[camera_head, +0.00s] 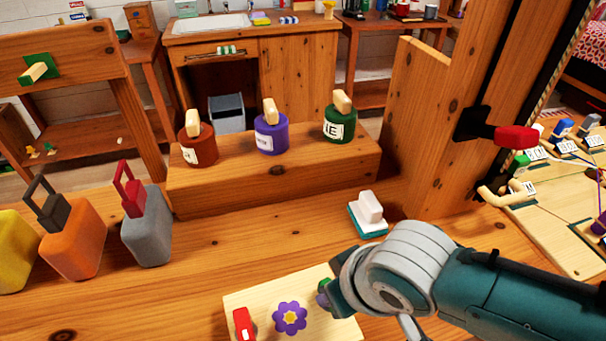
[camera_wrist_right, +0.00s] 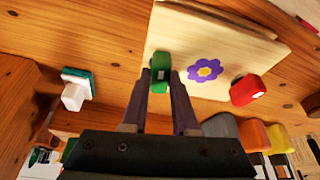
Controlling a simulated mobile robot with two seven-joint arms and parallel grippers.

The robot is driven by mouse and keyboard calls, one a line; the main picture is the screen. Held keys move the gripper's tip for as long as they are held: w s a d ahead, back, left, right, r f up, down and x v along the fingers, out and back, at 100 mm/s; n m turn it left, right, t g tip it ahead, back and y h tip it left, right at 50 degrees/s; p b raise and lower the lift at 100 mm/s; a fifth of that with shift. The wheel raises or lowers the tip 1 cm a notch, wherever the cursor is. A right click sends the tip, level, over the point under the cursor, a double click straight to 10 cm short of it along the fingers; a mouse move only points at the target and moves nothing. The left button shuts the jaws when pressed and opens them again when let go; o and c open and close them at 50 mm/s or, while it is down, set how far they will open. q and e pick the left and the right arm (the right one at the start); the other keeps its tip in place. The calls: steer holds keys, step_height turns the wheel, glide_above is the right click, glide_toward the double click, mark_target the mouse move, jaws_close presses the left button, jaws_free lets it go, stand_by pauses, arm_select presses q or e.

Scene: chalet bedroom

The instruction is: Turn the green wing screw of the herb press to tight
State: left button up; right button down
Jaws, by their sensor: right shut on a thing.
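The herb press (camera_head: 270,300) is a pale wooden board with a purple flower (camera_head: 290,318) on top, at the bottom middle of the head view; it also shows in the wrist view (camera_wrist_right: 215,40). A red wing screw (camera_head: 243,325) is at its left end. The green wing screw (camera_wrist_right: 160,66) is at its other end, mostly hidden by my gripper in the head view. My right gripper (camera_wrist_right: 159,80) is shut on the green wing screw, from above. My left gripper is in neither view.
A teal and white brush-like block (camera_head: 369,212) stands behind the press. Yellow, orange and grey cases (camera_head: 150,235) stand at the left. A wooden step (camera_head: 270,172) at the back bears three labelled jars.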

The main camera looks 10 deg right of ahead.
steer(key=shift+a+m+h, duration=0.1)
steer(key=shift+m+h, duration=0.2)
steer(key=shift+m, duration=0.6)
steer(key=c, duration=0.7)
jaws_free()
steer(key=shift+p, duration=0.3)
steer(key=p+v, duration=0.4)
steer(key=v, duration=0.6)
steer(key=shift+p, duration=0.4)
